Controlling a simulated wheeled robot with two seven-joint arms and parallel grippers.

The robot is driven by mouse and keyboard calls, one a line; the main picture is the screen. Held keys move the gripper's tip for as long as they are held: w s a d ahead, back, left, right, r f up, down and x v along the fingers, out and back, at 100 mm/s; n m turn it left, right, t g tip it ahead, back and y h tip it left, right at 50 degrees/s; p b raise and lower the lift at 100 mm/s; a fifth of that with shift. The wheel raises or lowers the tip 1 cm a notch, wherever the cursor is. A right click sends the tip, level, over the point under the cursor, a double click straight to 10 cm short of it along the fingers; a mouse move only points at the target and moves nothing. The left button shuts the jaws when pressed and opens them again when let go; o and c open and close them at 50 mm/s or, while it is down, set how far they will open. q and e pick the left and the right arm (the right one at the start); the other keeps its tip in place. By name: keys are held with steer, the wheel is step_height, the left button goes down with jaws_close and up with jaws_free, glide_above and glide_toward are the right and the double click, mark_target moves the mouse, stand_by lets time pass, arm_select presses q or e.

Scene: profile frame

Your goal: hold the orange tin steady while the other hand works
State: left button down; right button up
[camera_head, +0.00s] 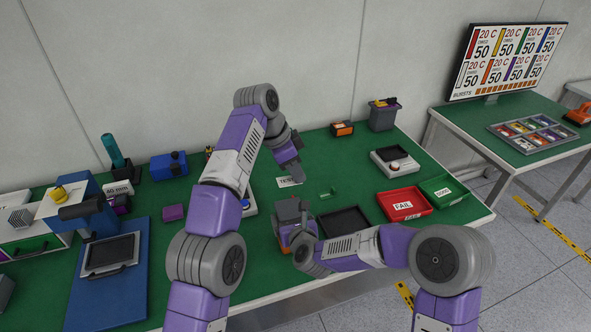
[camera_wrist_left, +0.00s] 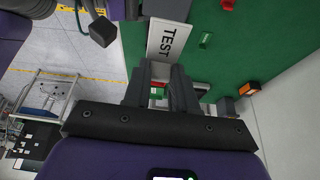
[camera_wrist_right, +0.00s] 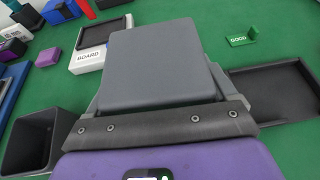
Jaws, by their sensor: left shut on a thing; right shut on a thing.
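My left gripper (camera_head: 295,173) is above the bench by the TEST label (camera_head: 289,182). My right gripper (camera_head: 291,208) is lower, over the bench front. It is shut on a broad grey block (camera_wrist_right: 163,65), which hides much of the bench in the right wrist view.
A black tray (camera_head: 343,221), a red FAIL tray (camera_head: 404,204) and a green tray (camera_head: 443,190) lie to the right. A white device (camera_head: 394,161) and a dark bin (camera_head: 382,115) stand behind. A blue mat (camera_head: 115,290) lies left. A second table (camera_head: 540,165) stands far right.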

steer(key=o, duration=0.9)
steer(key=shift+o, duration=0.2)
arm_select(q)
steer(key=shift+s+f, duration=0.1)
arm_select(e)
steer(key=v, duration=1.2)
